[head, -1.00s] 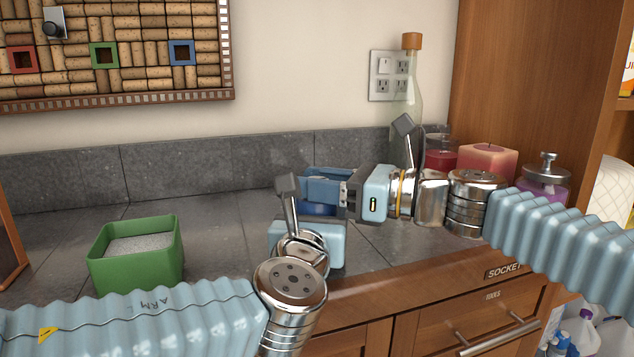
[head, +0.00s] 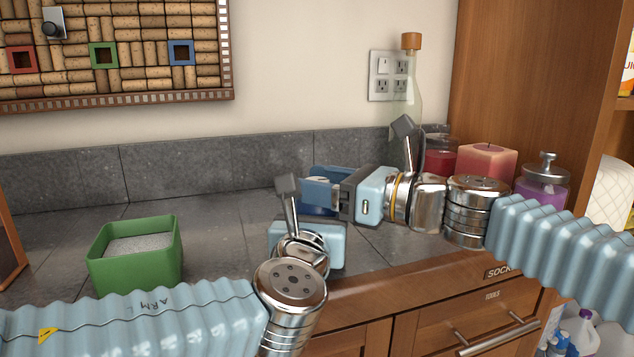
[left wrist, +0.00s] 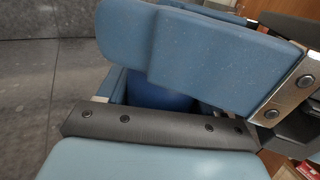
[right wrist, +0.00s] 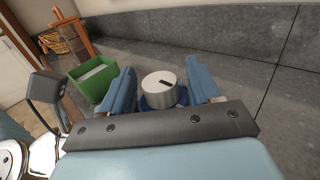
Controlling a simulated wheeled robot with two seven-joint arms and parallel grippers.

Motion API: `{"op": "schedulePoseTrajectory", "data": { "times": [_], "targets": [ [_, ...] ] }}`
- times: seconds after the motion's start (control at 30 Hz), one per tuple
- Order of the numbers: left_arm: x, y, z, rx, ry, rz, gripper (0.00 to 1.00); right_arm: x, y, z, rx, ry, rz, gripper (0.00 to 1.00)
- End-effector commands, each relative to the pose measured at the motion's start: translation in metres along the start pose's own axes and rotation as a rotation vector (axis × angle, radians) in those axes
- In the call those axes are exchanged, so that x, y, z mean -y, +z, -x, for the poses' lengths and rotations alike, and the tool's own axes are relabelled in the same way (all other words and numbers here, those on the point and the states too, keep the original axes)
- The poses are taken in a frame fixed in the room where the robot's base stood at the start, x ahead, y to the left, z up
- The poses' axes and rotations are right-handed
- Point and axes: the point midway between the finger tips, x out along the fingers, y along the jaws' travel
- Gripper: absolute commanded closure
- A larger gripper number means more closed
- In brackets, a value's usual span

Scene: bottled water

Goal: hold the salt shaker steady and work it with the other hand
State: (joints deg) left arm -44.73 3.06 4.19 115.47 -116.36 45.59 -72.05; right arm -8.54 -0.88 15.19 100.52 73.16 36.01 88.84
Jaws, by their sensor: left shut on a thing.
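My right gripper (head: 322,190) is at the cap from the right. Its fingers stand on both sides of the cap, with gaps showing in the right wrist view (right wrist: 163,85).
A green box of pale grains (head: 134,270) stands at left on the grey counter (head: 215,235). A corked bottle (head: 412,85), a red jar (head: 438,160), a pink candle (head: 487,162) and a purple jar (head: 543,188) crowd the right, behind my right arm.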

Motion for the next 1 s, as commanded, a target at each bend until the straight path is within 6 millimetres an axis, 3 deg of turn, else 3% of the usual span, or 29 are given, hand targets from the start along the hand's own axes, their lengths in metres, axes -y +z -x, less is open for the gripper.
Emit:
{"op": "schedulePoseTrajectory", "data": {
  "times": [0.27, 0.37, 0.7, 1.0],
  "targets": [
    [0.0, 0.0, 0.0, 0.001, 0.001, 0.001, 0.61, 0.0, 0.0, 0.005, 0.0, 0.001, 0.001, 0.38],
    [-0.001, 0.001, 0.0, 0.001, 0.001, 0.001, 0.61, 0.0, 0.0, 0.019, 0.0, -0.001, 0.002, 0.38],
    [-0.001, 0.001, 0.0, 0.001, 0.001, 0.001, 0.61, 0.0, 0.0, 0.094, 0.001, -0.002, 0.001, 0.38],
    [-0.001, 0.001, 0.0, 0.001, 0.001, 0.001, 0.61, 0.0, -0.001, 0.12, -0.001, 0.0, 0.0, 0.38]
  ]
}}
